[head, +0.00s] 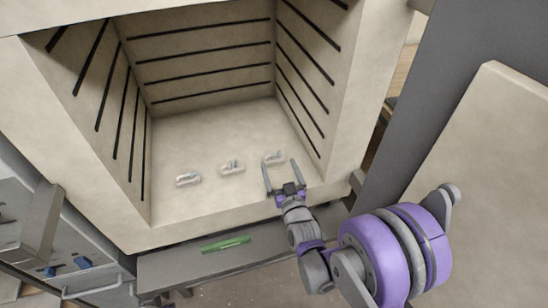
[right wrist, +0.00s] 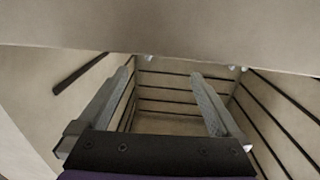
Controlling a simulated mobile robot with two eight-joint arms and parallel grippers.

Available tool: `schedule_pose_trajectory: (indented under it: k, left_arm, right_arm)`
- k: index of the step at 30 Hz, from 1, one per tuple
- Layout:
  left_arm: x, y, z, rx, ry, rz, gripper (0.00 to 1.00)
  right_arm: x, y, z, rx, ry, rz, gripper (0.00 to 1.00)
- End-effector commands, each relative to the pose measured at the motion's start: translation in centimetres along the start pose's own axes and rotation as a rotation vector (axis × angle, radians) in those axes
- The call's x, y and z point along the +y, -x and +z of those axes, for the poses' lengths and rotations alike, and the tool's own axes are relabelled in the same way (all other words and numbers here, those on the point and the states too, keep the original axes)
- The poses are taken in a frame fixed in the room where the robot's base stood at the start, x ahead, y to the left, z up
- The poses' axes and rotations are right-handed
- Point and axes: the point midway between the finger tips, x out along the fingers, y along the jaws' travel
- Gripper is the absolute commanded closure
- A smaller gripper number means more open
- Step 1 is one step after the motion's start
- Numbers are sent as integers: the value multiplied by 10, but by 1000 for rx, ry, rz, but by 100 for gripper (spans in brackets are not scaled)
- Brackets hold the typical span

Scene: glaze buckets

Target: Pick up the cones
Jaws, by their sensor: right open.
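Three small pale cone sets, the left one (head: 188,179), the middle one (head: 232,167) and the right one (head: 274,157), stand in a slanting row on the kiln floor (head: 205,128). My right gripper (head: 281,164) is open at the kiln mouth, its fingers pointing inward. In the head view the right cone set shows between its fingertips; I cannot tell the height gap. In the right wrist view the gripper (right wrist: 163,72) has parted, empty fingers. Small pale bits (right wrist: 149,57) show there at an edge, too small to identify.
Kiln walls with dark grooves (head: 205,60) enclose the floor on the left, back and right. The front rim (head: 240,212) lies beneath my right wrist. A pale slab, apparently the door (head: 495,150), stands at the right. The floor behind the cones is clear.

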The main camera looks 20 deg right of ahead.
Motion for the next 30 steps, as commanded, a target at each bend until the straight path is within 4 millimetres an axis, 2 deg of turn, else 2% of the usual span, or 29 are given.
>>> schedule_pose_trajectory:
  k: [5, 12, 19, 30]
  left_arm:
    - [0, -1, 0, 0, 0, 0, 100]
    - [0, -1, 0, 0, 0, 0, 100]
    - [0, -1, 0, 0, 0, 0, 100]
    - [0, -1, 0, 0, 0, 0, 100]
  right_arm:
    - [1, -16, 5, -1, 0, 1, 0]
    - [2, -49, 8, -1, -1, 0, 0]
    - [2, -51, 8, -1, 0, 0, 0]
    - [2, -51, 8, -1, 0, 0, 67]
